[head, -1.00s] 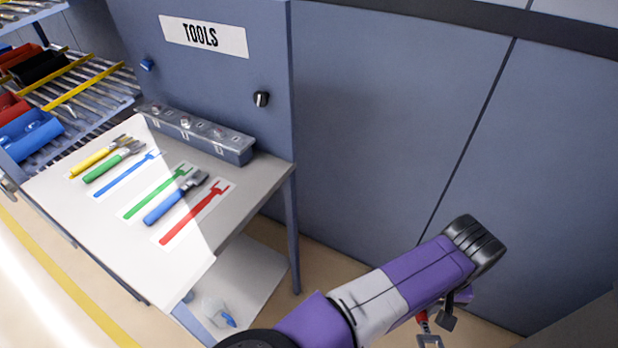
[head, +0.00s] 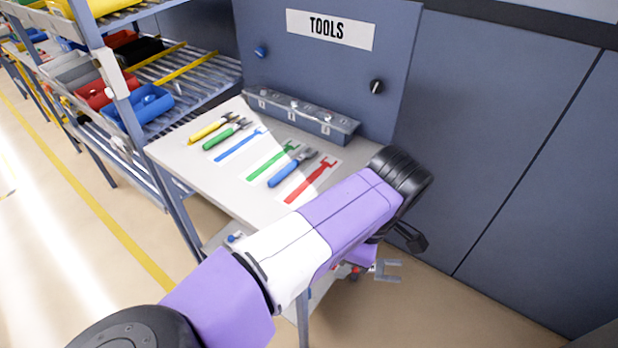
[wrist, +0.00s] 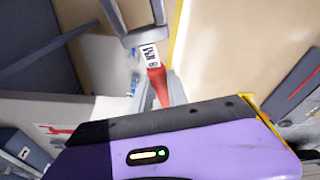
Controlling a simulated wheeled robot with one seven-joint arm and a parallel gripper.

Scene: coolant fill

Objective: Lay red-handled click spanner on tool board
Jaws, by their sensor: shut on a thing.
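The red-handled click spanner (head: 388,270) shows in the head view below my wrist, its grey forked end pointing right and most of its handle hidden. In the wrist view its red handle (wrist: 157,82), white label and open jaw show. My gripper (wrist: 168,92) is shut on the handle; in the head view it (head: 355,269) is partly hidden under my arm. The tool board is the pale tabletop (head: 180,160) under the TOOLS sign. Its red spanner outline (head: 311,181) is bare, at the right end of the row. The spanner is off the board, in front of its right side.
Yellow (head: 209,128), green (head: 226,135) and blue (head: 290,169) spanners lie on the board. Blue (head: 239,146) and green (head: 270,161) outlines are bare. A grey rail (head: 300,113) runs along the back. A shelf with bins (head: 140,105) stands left. Floor is open at right.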

